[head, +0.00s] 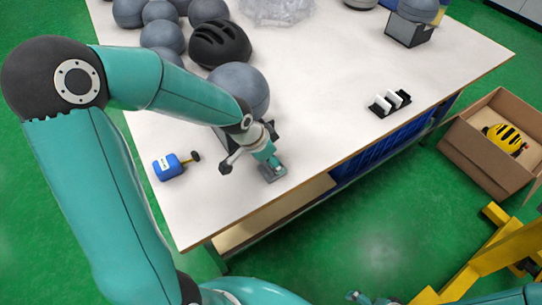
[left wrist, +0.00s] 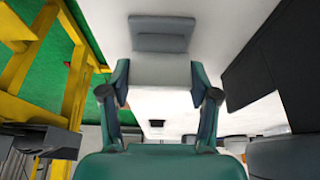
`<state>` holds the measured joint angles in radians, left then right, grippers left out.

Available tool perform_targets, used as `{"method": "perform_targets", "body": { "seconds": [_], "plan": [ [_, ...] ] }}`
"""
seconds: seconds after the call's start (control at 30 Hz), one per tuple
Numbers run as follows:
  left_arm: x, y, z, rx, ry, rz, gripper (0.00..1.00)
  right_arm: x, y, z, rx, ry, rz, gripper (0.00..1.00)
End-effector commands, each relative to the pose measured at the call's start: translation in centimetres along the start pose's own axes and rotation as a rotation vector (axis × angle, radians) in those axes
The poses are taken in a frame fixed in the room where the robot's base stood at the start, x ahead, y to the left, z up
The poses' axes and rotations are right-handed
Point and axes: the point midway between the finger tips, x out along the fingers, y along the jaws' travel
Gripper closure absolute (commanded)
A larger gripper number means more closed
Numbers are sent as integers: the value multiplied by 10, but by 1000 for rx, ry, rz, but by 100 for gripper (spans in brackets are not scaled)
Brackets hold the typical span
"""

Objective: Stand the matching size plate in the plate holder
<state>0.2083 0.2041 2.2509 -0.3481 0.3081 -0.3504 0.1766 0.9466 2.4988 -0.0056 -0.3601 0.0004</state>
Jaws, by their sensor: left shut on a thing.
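My left gripper (head: 266,158) is over the near part of the white table and points down. It is shut on a small grey plate-like piece (head: 272,173), low at the tabletop; I cannot tell whether it touches the table. In the left wrist view the piece (left wrist: 160,42) sits between the two fingers (left wrist: 160,84), with a darker grey far end. A small black holder (head: 378,111) with white upright pieces (head: 391,100) stands to the right, near the table's front edge, apart from the gripper. Part of my right gripper (head: 370,299) shows at the bottom edge, mostly cut off.
A cardboard box (head: 468,155) with a yellow helmet (head: 505,138) is on the green floor, near a yellow frame (head: 490,265). The tabletop between gripper and holder is clear.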

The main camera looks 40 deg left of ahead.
Motion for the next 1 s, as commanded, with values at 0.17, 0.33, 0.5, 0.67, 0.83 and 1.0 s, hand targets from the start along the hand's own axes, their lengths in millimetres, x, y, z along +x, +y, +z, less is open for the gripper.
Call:
{"method": "perform_targets", "body": {
  "seconds": [0.17, 0.33, 0.5, 0.67, 0.83, 1.0],
  "plan": [
    [3, 0, 1, 0, 0, 0, 60, 3, 1, 0, 0, 0, 0, 1],
    [5, 0, 2, 0, 0, 0, 60, 4, 2, 0, 0, 0, 0, 1],
    [6, 0, 3, 0, 0, 0, 60, 6, 2, 0, 0, 0, 0, 1],
    [8, 0, 3, 0, 0, 0, 60, 8, 3, 0, 0, 0, 0, 1],
    [10, 0, 4, 0, 0, 0, 60, 10, 4, 0, 0, 0, 0, 1],
    [12, 0, 5, 0, 0, 0, 60, 11, 4, 0, 0, 0, 0, 1]
  ]
}}
